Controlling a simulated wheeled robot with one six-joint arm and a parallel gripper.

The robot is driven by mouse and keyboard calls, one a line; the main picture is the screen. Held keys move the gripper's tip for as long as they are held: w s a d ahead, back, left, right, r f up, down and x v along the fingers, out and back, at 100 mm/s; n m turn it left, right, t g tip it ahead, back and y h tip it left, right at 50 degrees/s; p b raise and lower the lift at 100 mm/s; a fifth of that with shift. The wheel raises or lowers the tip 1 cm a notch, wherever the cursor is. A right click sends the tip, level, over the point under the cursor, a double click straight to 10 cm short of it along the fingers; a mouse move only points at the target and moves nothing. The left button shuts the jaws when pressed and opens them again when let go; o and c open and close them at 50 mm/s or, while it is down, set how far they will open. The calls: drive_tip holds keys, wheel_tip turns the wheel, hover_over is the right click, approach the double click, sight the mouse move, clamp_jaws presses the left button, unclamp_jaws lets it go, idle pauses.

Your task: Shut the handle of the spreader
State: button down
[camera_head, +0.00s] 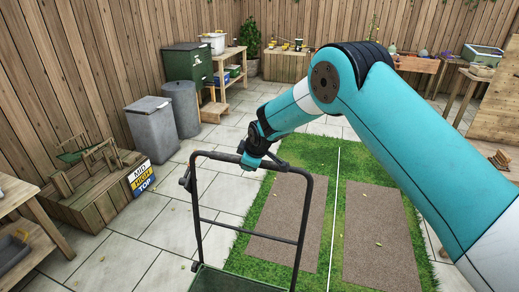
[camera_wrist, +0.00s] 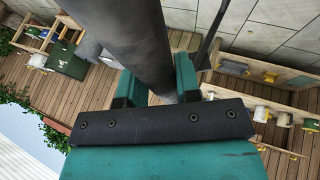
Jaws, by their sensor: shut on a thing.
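The spreader's handle (camera_head: 303,225) is a black tubular frame in the lower middle of the head view. It stands up from the spreader's dark green body (camera_head: 235,281), which the bottom edge cuts off. In the wrist view the dark handle tube (camera_wrist: 130,38) runs between the teal fingers of my gripper (camera_wrist: 160,85).
Grass with brown mats (camera_head: 279,220) lies right of the handle. Grey bins (camera_head: 152,129) and a green cabinet (camera_head: 187,64) stand behind. Paving left of the handle is clear.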

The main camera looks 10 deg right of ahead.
drive_tip(key=shift+s+a+r, duration=0.25)
drive_tip(key=shift+s+a, duration=0.2)
drive_tip(key=shift+s, duration=0.2)
drive_tip(key=shift+w+a+r+t, duration=0.1)
drive_tip(key=shift+w+r+t, duration=0.05)
drive_tip(key=shift+t, duration=0.15)
idle(0.4)
drive_tip(key=c, duration=1.3)
unclamp_jaws()
drive_tip(key=o, duration=0.4)
drive_tip(key=shift+o, duration=0.4)
drive_tip(key=shift+f, duration=0.2)
drive_tip(key=shift+s+f, duration=0.1)
drive_tip(key=shift+s, duration=0.15)
drive_tip(key=b+v, duration=0.4)
drive_tip(key=v, duration=1.3)
drive_tip(key=shift+w+r, duration=0.15)
drive_tip(key=shift+r, duration=0.3)
